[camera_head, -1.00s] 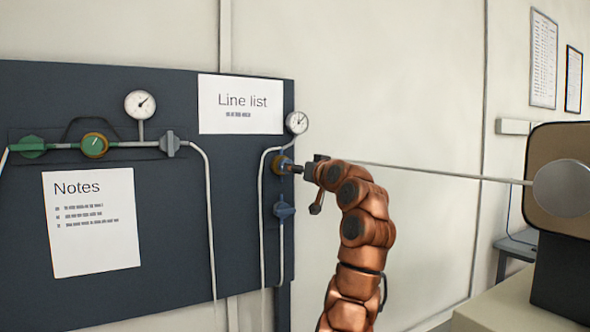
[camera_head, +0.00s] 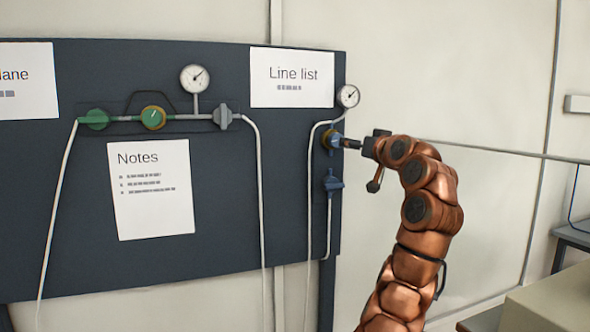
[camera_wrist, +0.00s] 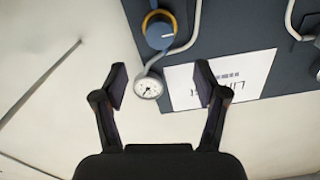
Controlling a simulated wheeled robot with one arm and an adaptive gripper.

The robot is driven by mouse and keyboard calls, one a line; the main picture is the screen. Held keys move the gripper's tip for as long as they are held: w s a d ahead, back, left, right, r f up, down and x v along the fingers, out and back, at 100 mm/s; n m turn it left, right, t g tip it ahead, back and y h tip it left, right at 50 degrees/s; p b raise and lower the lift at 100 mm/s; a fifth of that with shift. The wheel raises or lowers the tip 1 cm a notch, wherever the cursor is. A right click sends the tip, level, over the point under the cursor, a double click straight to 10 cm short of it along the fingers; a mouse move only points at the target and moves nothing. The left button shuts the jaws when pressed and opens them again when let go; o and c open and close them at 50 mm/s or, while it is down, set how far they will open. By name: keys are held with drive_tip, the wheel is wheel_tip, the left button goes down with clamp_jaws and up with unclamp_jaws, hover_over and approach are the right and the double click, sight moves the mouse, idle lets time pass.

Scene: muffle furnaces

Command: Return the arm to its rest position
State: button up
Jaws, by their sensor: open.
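My copper arm (camera_head: 425,215) is raised and reaches toward the right edge of the dark panel (camera_head: 60,230). My gripper (camera_head: 352,143) is close to a blue knob with a yellow ring (camera_head: 332,140); contact cannot be told in the head view. In the wrist view my gripper (camera_wrist: 160,83) has its two fingers spread wide with nothing held. There the blue knob (camera_wrist: 160,32) lies beyond the fingertips, and the small gauge (camera_wrist: 148,87) shows between the fingers.
A second blue valve (camera_head: 333,184) sits below the knob, beside thin pipes. A Line list sheet (camera_head: 291,76) and a Notes sheet (camera_head: 151,190) are on the panel. A beige surface (camera_head: 555,305) stands at lower right. Bare wall lies right of the panel.

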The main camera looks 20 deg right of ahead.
drive_tip(key=w+a+f+g+y+p, duration=0.2)
drive_tip(key=w+a+g+y, duration=0.15)
drive_tip(key=a, duration=0.45)
drive_tip(key=w+a+f+g+y+p, duration=0.1)
drive_tip(key=w+a+g+y, duration=0.1)
drive_tip(key=a+y, duration=0.45)
drive_tip(key=s+a+f+n+g+p, duration=0.1)
drive_tip(key=s+a+f+g, duration=0.4)
drive_tip(key=a, duration=0.6)
drive_tip(key=s+a+f+n+g+p, duration=0.1)
drive_tip(key=s+a+f, duration=0.2)
drive_tip(key=s+a, duration=0.6)
drive_tip(key=s+a+f+g+h+p, duration=0.1)
drive_tip(key=s+f+g+h, duration=0.1)
drive_tip(key=s+f, duration=0.45)
drive_tip(key=s+a+f+n+g+h, duration=0.15)
drive_tip(key=s+f, duration=0.25)
drive_tip(key=s, duration=0.6)
drive_tip(key=s+a+f+g+h+p, duration=0.1)
drive_tip(key=s+a+f+g+h, duration=0.1)
drive_tip(key=s+f, duration=0.5)
drive_tip(key=s+d+f+g+h, duration=0.1)
drive_tip(key=s+d+f, duration=0.2)
drive_tip(key=s, duration=0.5)
drive_tip(key=s+d+f+g+h+p, duration=0.1)
drive_tip(key=s+d+f+h, duration=0.1)
drive_tip(key=s, duration=0.6)
drive_tip(key=shift+d+f+g, duration=0.4)
drive_tip(key=shift+d+f, duration=0.15)
